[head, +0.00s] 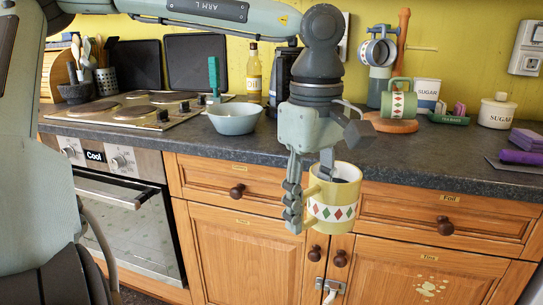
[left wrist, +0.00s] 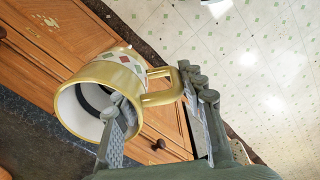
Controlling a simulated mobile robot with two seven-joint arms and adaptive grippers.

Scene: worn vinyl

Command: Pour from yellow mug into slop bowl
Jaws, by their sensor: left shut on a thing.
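The yellow mug (head: 345,192) has a band of red and green diamonds. It hangs roughly upright in my left gripper (head: 310,190), in front of the drawers, to the right of the bowl. My left gripper is shut on it: one finger reaches inside the mouth and the other lies outside by the handle. The left wrist view shows the mug (left wrist: 100,75) with its pale inside and a dark content or shadow; I cannot tell which. A grey-blue bowl (head: 233,120), likely the slop bowl, stands on the counter near the hob. My right gripper is not in view.
The dark counter (head: 440,165) runs across, with a hob (head: 140,110) at left. A yellow bottle (head: 254,75) stands behind the bowl.

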